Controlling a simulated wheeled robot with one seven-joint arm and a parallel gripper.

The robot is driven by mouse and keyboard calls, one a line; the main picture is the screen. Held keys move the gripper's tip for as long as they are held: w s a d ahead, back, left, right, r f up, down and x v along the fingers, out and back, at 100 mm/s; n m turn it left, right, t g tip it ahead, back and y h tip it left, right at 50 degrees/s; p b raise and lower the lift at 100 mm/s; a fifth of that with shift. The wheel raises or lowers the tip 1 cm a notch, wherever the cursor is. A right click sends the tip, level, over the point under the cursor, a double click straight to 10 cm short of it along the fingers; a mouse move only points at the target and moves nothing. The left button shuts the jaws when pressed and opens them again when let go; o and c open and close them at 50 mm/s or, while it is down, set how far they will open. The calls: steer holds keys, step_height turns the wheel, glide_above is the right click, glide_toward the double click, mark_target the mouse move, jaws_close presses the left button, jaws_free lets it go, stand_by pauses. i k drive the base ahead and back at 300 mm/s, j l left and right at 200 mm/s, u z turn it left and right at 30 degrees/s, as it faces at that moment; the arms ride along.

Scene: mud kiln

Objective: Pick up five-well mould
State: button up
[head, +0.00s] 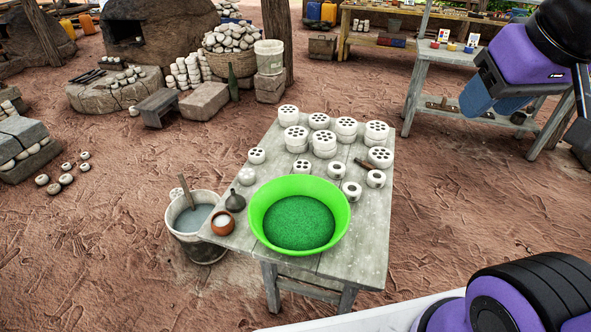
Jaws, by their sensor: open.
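Several white round moulds with dark wells stand on the grey wooden table (375,230), singly and in stacks, toward its far half. The wells are too small to count surely, so I cannot tell which is the five-well mould. A low mould (302,166) lies just behind the green basin. Others are a mould at the right (380,156), a stack in the middle (324,142) and a stack at the far left (288,113).
A bright green basin (261,228) of green grains fills the near table. Small single-hole pieces (352,192) stand beside it. A brown bowl (222,223) and dark funnel (235,201) sit at the left edge. A bucket (203,247) stands left; another bench (420,92) stands behind right.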

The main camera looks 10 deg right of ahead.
mark_target(246, 176)
steer(key=j+z, duration=0.15)
steer(key=z, duration=0.35)
steer(key=k+j+z, duration=0.1)
steer(key=z, duration=0.4)
steer(key=j+z, duration=0.15)
steer(key=z, duration=0.35)
steer(key=k+z, duration=0.15)
steer(key=z, duration=0.35)
steer(key=k+j+z, duration=0.15)
steer(key=z, duration=0.25)
steer(key=k+j+z, duration=0.15)
steer(key=z, duration=0.25)
steer(key=k+j+z, duration=0.15)
steer(key=z, duration=0.25)
steer(key=k+z, duration=0.2)
steer(key=z, duration=0.2)
steer(key=k+j+z, duration=0.1)
steer(key=k, duration=0.45)
steer(key=k+j+z, duration=0.1)
steer(key=k, duration=0.4)
steer(key=k+j+u, duration=0.5)
steer(key=j+u, duration=0.2)
steer(key=k+j+u, duration=0.15)
steer(key=j+u, duration=0.25)
steer(key=k+j+u, duration=0.15)
steer(key=j+u, duration=0.5)
steer(key=j, duration=0.45)
steer(key=i, duration=0.05)
